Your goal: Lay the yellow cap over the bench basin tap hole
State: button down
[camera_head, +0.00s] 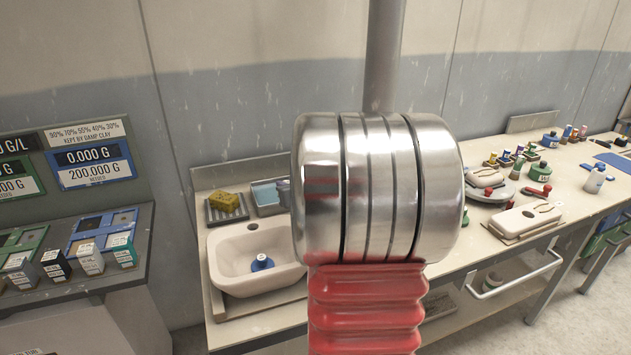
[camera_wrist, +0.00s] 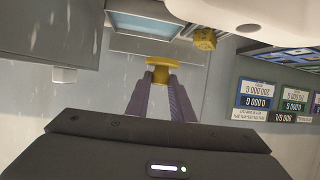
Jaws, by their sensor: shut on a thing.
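In the wrist view my gripper (camera_wrist: 161,80) is shut on the yellow cap (camera_wrist: 162,63), a round flanged piece held between the fingertips. The white basin (camera_head: 225,270) is set in the bench, left of my arm in the head view. Its tap hole (camera_head: 253,227) is a small dark spot on the back rim. The wrist view is turned over and shows part of the basin (camera_wrist: 205,9) and the hole (camera_wrist: 248,28) at top right, apart from the cap. In the head view my arm hides the cap and most of the gripper.
A yellow sponge (camera_head: 224,202) lies on a dark tray behind the basin, beside a blue-filled tray (camera_head: 266,196). A blue item (camera_head: 262,262) sits inside the basin. Bottles and jars crowd the bench at right. A display console (camera_head: 90,165) stands at left. The wall is close behind.

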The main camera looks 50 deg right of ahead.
jog(key=shift+n+t+y, duration=0.3)
jog(key=shift+n+y, duration=0.4)
jog(key=w+a, duration=0.2)
jog(key=a, duration=0.1)
jog(key=w+a+f, duration=0.1)
jog(key=w+a, duration=0.1)
jog(key=a, duration=0.2)
jog(key=w+a, duration=0.3)
jog(key=shift+a+f, duration=0.4)
jog(key=shift+n+y, duration=0.6)
jog(key=shift+y, duration=0.2)
jog(key=w+a, duration=0.1)
jog(key=a, duration=0.2)
jog(key=w+a+f, duration=0.1)
jog(key=a, duration=0.3)
jog(key=w+a+f, duration=0.1)
jog(key=w+a, duration=0.1)
jog(key=a, duration=0.1)
jog(key=shift+a, duration=0.3)
jog(key=a+f+n+y, duration=0.1)
jog(key=a+f, duration=0.1)
jog(key=a, duration=0.8)
jog(key=a+f+n+y, duration=0.1)
jog(key=a+f, duration=0.2)
jog(key=a, duration=0.7)
jog(key=shift+w+a+t, duration=0.3)
jog(key=shift+a+t, duration=0.05)
jog(key=shift+t, duration=0.05)
jog(key=shift+f, duration=0.1)
